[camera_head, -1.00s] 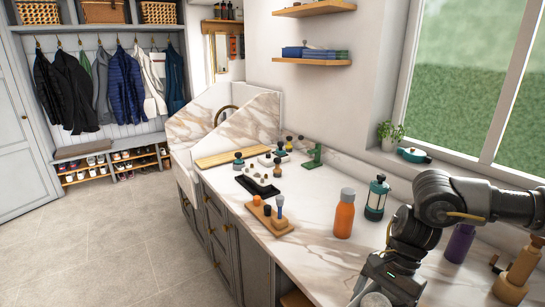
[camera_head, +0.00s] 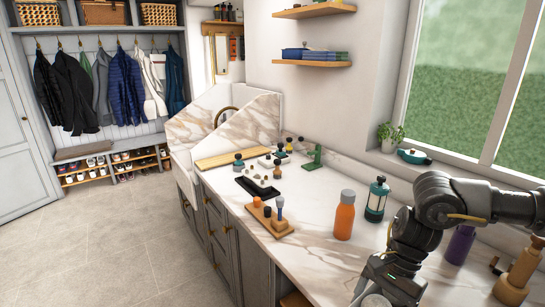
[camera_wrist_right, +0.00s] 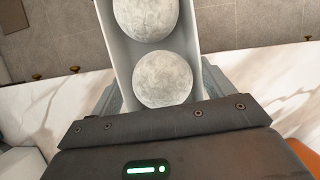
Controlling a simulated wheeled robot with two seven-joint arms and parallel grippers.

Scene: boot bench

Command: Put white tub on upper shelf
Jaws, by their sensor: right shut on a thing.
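My right gripper (camera_wrist_right: 160,85) is shut on a white tub (camera_wrist_right: 117,55), with grey fingers on both sides of it. The tub is narrow, pale-walled and holds two mottled grey-white balls. In the camera_head view my right gripper (camera_head: 372,297) is at the bottom edge, right of centre, over the front part of the counter. Only a small pale bit of what it holds shows there. My left gripper is not in view.
A lower shelf (camera_head: 312,63) holds a blue box and stacked items. Free counter lies left of the orange bottle.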

